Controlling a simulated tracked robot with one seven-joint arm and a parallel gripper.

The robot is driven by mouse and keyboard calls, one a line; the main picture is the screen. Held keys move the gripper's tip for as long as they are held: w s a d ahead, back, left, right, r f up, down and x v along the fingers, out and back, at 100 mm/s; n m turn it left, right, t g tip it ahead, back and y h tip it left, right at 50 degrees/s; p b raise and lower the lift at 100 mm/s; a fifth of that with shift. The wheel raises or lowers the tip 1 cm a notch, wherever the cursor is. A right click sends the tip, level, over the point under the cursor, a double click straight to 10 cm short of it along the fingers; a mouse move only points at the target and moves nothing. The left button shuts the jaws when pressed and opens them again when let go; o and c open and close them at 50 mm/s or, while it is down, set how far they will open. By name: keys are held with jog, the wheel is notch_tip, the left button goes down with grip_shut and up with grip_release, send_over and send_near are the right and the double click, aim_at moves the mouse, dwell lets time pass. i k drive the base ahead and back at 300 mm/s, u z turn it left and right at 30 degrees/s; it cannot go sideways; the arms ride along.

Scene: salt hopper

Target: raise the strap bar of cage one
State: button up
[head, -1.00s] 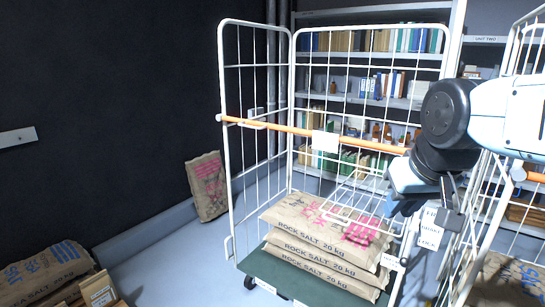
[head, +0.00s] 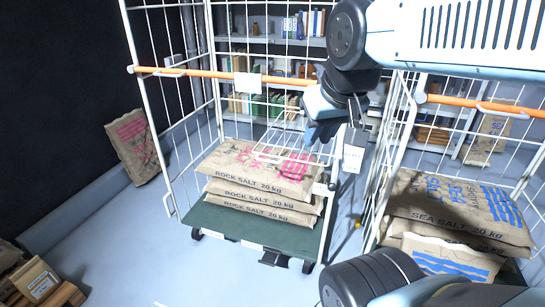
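The left roll cage (head: 161,150) is a white wire frame holding stacked rock salt sacks (head: 262,172). Its orange strap bar (head: 200,73) lies across the front, roughly level, with a white card (head: 247,83) on it. The bar's right end is hidden behind my arm. My gripper (head: 318,138) is at the cage's front right side, just below that end, pointing down. I cannot tell whether it touches the bar or the frame, or whether its fingers are apart. No cage number is readable here.
A second cage (head: 390,150) with sea salt sacks (head: 455,208) and its own orange bar (head: 480,103) stands close on the right. A printed tag (head: 353,155) hangs between the cages. A sack (head: 133,146) leans on the dark wall.

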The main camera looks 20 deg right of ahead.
aim_at(224, 77)
jog(key=z, duration=0.05)
jog(key=k, duration=0.55)
jog(key=u, duration=0.4)
jog(key=i, duration=1.6)
jog(key=z, duration=0.3)
